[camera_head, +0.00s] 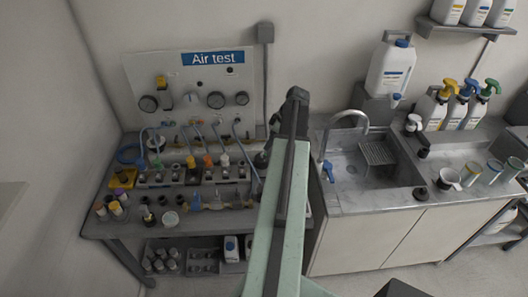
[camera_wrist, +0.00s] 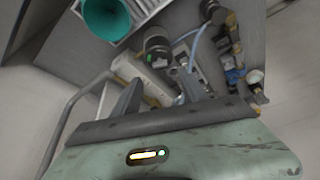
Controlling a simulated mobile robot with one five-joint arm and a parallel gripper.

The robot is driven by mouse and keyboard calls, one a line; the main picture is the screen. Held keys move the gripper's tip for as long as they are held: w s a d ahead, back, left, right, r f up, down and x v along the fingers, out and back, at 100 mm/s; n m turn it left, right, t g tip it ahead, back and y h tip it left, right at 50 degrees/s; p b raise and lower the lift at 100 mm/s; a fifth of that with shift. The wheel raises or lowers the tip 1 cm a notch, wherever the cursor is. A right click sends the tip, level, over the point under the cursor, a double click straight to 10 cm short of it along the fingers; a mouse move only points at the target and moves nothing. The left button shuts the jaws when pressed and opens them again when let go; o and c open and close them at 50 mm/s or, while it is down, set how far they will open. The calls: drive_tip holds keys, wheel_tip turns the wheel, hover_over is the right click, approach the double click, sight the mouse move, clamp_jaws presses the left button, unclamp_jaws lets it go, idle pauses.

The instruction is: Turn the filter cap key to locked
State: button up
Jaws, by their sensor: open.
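I cannot clearly pick out the filter cap key or its locked mark. In the wrist view a dark round cap with a pale band (camera_wrist: 158,47) lies beyond my fingers; I cannot tell if it is the filter cap. I see no contact. In the head view my arm rises up the middle and hides part of the bench's right end.
The left bench (camera_head: 95,229) is crowded with hoses, valves and bottles. A teal cone-shaped thing (camera_wrist: 107,18) and brass fittings (camera_wrist: 233,40) flank the cap in the wrist view.

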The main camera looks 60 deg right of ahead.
sight(263, 153)
drive_tip(key=b+x, duration=0.7)
drive_tip(key=x, duration=0.1)
drive_tip(key=shift+r, duration=0.1)
drive_tip(key=shift+c, duration=0.3)
clamp_jaws()
